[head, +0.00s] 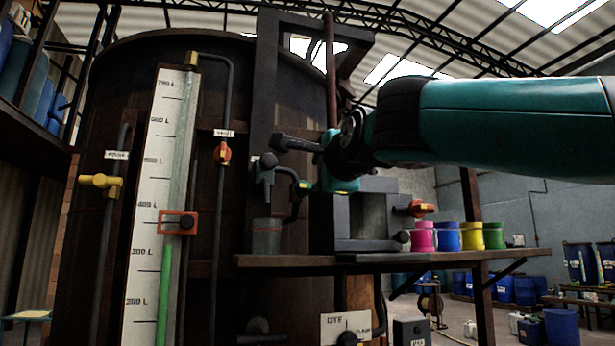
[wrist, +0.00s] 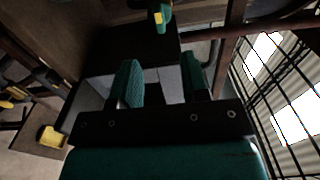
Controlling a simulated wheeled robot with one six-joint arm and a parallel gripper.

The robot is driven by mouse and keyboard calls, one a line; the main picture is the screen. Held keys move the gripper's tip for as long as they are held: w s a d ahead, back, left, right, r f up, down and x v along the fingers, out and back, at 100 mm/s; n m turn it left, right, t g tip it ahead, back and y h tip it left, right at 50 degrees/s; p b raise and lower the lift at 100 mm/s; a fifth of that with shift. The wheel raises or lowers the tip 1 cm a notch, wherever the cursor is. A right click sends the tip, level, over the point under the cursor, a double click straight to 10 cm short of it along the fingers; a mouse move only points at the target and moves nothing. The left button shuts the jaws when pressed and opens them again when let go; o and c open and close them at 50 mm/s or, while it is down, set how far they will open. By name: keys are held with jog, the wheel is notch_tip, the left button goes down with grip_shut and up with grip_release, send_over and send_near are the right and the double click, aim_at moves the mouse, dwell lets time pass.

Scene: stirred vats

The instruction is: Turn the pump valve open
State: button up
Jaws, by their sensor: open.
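The labels near the valves are too blurred to read, so I cannot tell surely which is the pump valve. An orange-red handle (head: 418,208) sticks out of the right side of a grey boxy unit (head: 369,215) on the shelf. Another orange valve (head: 222,153) is on the pipe right of the level scale, and a yellow valve (head: 100,181) is on the left pipe. My gripper (wrist: 161,80) is open and empty in the wrist view, its teal-padded fingers apart. In the head view my arm reaches in from the right, with its wrist near the unit's upper left.
A large dark vat (head: 110,75) with a white level scale (head: 157,190) fills the left. A shelf (head: 480,257) carries pink (head: 423,236), blue, yellow and green pots. A glass beaker (head: 266,238) stands at the shelf's left end. A dark frame (head: 262,80) rises behind my wrist.

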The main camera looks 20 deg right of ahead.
aim_at(306, 186)
jog(key=w+p, duration=0.4)
jog(key=w, duration=0.4)
jog(key=shift+w+r, duration=0.1)
jog(key=shift+w, duration=0.8)
grip_shut()
